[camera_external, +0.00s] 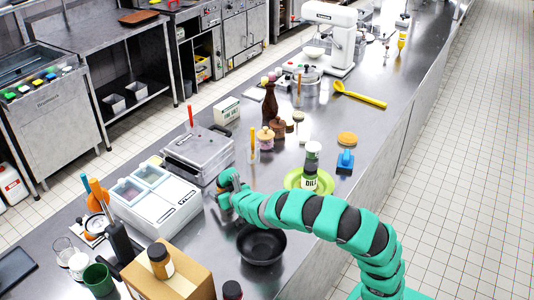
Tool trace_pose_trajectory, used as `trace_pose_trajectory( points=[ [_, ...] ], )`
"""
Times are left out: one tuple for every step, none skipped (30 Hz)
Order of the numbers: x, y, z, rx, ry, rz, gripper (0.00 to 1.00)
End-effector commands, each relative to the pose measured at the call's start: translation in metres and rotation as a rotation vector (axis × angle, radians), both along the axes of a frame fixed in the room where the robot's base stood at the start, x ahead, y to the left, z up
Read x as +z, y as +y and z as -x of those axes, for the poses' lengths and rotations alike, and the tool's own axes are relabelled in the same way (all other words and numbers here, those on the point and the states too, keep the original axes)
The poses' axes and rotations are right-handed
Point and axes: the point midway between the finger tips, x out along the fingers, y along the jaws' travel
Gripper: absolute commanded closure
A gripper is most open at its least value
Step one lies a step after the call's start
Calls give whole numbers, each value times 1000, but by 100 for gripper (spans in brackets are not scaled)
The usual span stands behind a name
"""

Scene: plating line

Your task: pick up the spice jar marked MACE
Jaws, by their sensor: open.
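My gripper (229,181) is open at the end of the green and black arm, above the counter beside the white two-well container. Its fingers are small in view. No label reading MACE can be made out. A jar with brown contents and a dark lid (160,262) stands on a cardboard box at the lower left; its label cannot be read. A dark-lidded jar (232,291) is cut off by the bottom edge.
A black bowl (261,246) sits just below my gripper in the picture. The white two-well container (155,198) and a steel lidded box (198,150) stand to the left. A blue-handled brush (345,162) lies right. The counter's right strip is mostly clear.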

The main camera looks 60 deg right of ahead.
Motion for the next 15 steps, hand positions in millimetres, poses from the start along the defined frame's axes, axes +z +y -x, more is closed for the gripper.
trace_pose_trajectory(
  points=[
    [-1, -1, -3, 1, -1, -1, 23],
    [-1, -1, -4, 1, -2, 0, 23],
    [-1, -1, -5, 1, -2, 0, 23],
    [-1, -2, -5, 1, -2, 0, 23],
    [-1, -2, -5, 1, -2, 0, 23],
    [-1, -1, -5, 1, -2, 0, 23],
    [-1, -1, -5, 1, -2, 0, 23],
    [-1, -2, -4, 1, -1, 0, 23],
    [-1, -2, -4, 1, -1, 0, 28],
    [-1, -1, -4, 1, -1, 0, 37],
    [-1, -2, -4, 1, -1, 0, 45],
    [-1, -2, -4, 1, -1, 0, 56],
    [-1, -2, -4, 1, -1, 0, 64],
    [-1, -2, -4, 1, -1, 0, 73],
    [-1, -2, -4, 1, -1, 0, 78]
  ],
)
